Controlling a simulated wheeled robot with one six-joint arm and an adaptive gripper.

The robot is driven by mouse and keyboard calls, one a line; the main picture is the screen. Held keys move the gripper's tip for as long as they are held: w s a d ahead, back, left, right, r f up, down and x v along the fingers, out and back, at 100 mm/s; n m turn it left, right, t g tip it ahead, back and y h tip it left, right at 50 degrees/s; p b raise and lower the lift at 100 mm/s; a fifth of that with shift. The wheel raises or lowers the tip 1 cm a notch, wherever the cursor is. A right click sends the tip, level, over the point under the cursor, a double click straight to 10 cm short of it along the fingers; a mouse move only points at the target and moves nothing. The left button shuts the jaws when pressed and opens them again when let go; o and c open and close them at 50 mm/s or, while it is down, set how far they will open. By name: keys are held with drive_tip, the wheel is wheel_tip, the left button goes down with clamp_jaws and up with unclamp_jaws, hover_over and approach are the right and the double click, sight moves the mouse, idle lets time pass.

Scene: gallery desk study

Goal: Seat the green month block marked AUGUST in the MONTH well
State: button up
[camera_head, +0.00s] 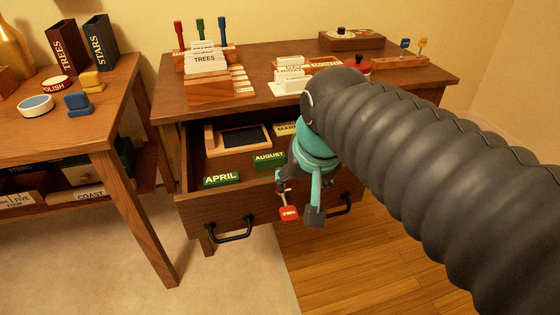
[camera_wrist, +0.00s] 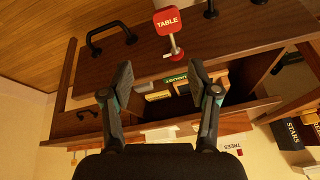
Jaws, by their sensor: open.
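The green AUGUST block (camera_head: 269,160) lies in the open desk drawer (camera_head: 215,211), lettering visible. In the wrist view a green block with upside-down lettering (camera_wrist: 176,78), apparently AUGUST, shows between the fingers. My gripper (camera_head: 299,196) is open and empty, pointing down at the drawer's front, right of the AUGUST block. Its two spread fingers (camera_wrist: 160,82) show in the wrist view, apart from the block. A wooden holder with white lettered pieces (camera_head: 312,66) stands on the desk top, partly behind my arm. I cannot make out which well is marked MONTH.
A green APRIL block (camera_head: 221,179), a pale block (camera_head: 285,128) and a dark-floored tray (camera_head: 244,138) are also in the drawer. A red TABLE tag (camera_wrist: 168,19) on a stem stands at the drawer front. Card boxes (camera_head: 207,88) stand on the desk's left.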

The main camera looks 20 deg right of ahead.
drive_tip(key=w+r+m+g+b, duration=0.25)
drive_tip(key=w+m, duration=0.55)
drive_tip(key=w, duration=0.6)
drive_tip(key=m+g+b, duration=0.2)
drive_tip(key=m, duration=0.5)
hover_over(268, 156)
wheel_tip(268, 156, down, 10)
drive_tip(key=shift+w+a+f, duration=0.15)
drive_tip(key=shift+f, duration=0.05)
drive_tip(key=shift+s+f, duration=0.15)
drive_tip(key=shift+f, duration=1.15)
drive_tip(key=shift+s+f, duration=0.1)
drive_tip(key=shift+f, duration=1.2)
drive_tip(key=shift+c, duration=0.2)
clamp_jaws()
